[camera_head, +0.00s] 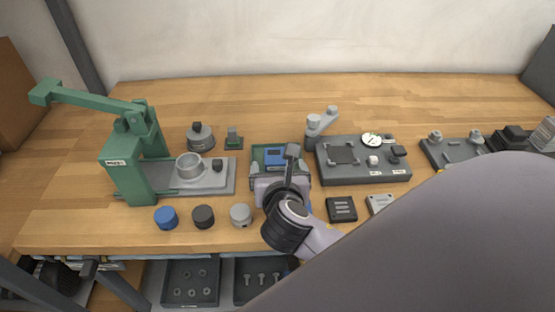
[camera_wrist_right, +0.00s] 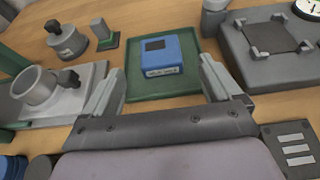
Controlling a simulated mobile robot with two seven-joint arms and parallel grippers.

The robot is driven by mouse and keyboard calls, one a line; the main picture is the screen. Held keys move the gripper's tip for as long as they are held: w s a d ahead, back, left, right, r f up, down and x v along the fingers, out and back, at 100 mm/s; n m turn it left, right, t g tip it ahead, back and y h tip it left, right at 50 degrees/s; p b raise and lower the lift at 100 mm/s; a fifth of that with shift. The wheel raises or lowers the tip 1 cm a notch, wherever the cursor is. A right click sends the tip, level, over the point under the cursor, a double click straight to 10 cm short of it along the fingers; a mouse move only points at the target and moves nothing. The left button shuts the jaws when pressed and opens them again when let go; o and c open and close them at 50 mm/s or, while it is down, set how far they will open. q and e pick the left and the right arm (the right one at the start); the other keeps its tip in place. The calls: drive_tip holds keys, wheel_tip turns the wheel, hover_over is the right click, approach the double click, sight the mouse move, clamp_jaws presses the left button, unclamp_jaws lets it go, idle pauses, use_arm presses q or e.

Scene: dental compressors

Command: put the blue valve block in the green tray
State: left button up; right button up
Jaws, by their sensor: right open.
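The blue valve block (camera_wrist_right: 169,55) sits upright on the green tray (camera_wrist_right: 133,76), inside its rim, in the right wrist view. In the head view the block (camera_head: 275,157) and the tray (camera_head: 258,149) are partly hidden behind my right gripper (camera_head: 280,172). That gripper is open and empty. In the right wrist view its fingers (camera_wrist_right: 163,80) are spread to the left and right of the block, apart from it. My left gripper is not in view.
A green press (camera_head: 130,165) stands at the left. A grey fixture plate (camera_head: 362,178) with a dial gauge lies right of the tray. Blue (camera_head: 166,217), black (camera_head: 204,216) and grey (camera_head: 241,214) round parts line the front edge. The back of the table is clear.

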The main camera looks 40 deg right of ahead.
drive_tip(key=v, duration=0.6)
drive_tip(key=shift+s, duration=0.1)
idle(0.4)
